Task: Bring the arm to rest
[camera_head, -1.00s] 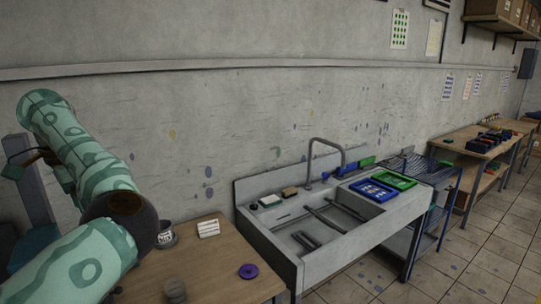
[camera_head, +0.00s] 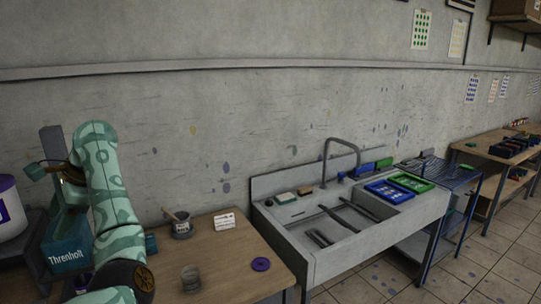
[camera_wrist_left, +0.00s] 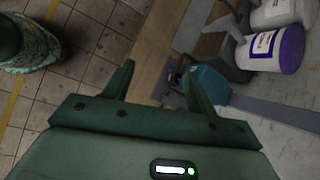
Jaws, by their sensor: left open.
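My left arm (camera_head: 110,205), teal with a pattern, stands bent at the left of the head view. Beyond the fingers are the edge of the wooden table (camera_wrist_left: 152,50) and the tiled floor. My right gripper is in neither view.
A teal machine marked Threnholt (camera_head: 66,258) and a white bucket (camera_head: 12,215) stand behind my arm. The wooden table (camera_head: 225,270) holds a cup with a stick (camera_head: 181,229), a white block (camera_head: 224,222) and a purple disc (camera_head: 261,264). A sink (camera_head: 325,262) stands to the right.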

